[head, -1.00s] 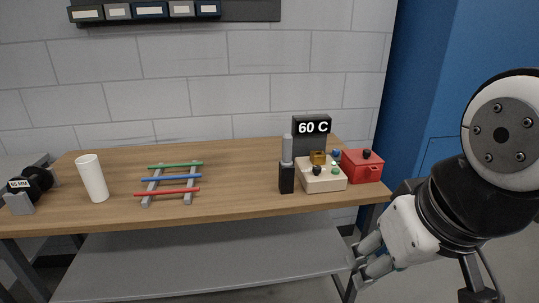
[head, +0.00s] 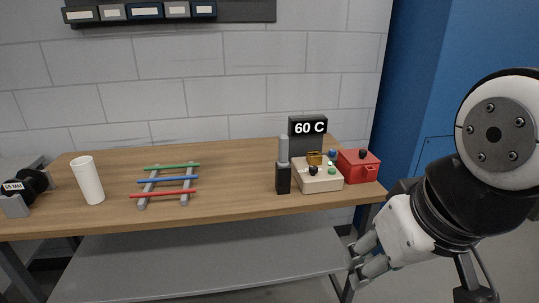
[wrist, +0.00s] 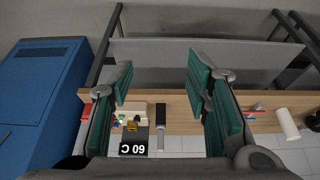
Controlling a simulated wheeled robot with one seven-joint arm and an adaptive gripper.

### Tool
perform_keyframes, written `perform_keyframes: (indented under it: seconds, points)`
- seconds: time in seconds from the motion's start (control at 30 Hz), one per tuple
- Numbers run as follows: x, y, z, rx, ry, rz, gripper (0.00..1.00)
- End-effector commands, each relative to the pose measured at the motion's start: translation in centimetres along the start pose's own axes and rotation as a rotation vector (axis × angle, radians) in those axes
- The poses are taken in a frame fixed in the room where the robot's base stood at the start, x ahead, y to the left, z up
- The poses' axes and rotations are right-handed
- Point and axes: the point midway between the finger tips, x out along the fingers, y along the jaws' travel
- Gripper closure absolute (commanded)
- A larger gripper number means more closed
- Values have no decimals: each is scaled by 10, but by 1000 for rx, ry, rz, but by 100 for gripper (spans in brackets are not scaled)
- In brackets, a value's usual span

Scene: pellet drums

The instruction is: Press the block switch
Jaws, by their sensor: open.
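The beige control box (head: 318,179) stands at the right of the workbench, with black, green, white and blue knobs or buttons and a brass block on top. I cannot tell which of them is the block switch. In the wrist view the box (wrist: 131,111) appears inverted, partly behind the left-hand finger. The "60 C" display (head: 308,128) stands just behind it and shows upside down in the wrist view (wrist: 133,148). My gripper (head: 361,263) is open and empty, lower than the bench top and in front of its right end. Its green-padded fingers (wrist: 160,82) are wide apart.
A red box (head: 358,166) with a black knob sits right of the beige box. A black-and-grey upright tool (head: 283,170) stands to its left. A rod rack (head: 165,182), white cylinder (head: 88,181) and black spool (head: 31,183) are farther left. A blue cabinet (head: 440,70) stands at right.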

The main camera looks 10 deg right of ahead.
Motion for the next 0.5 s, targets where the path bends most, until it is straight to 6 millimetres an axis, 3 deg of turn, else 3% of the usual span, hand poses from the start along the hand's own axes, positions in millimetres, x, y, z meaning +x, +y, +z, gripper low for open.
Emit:
perform_keyframes:
  seconds: [0.1,0.13,0.3,0.5]
  points:
    - [0,0,0,0,0,0,56]
    - [0,0,0,0,0,0,61]
    - [0,0,0,0,0,0,99]
    - [0,0,0,0,0,0,100]
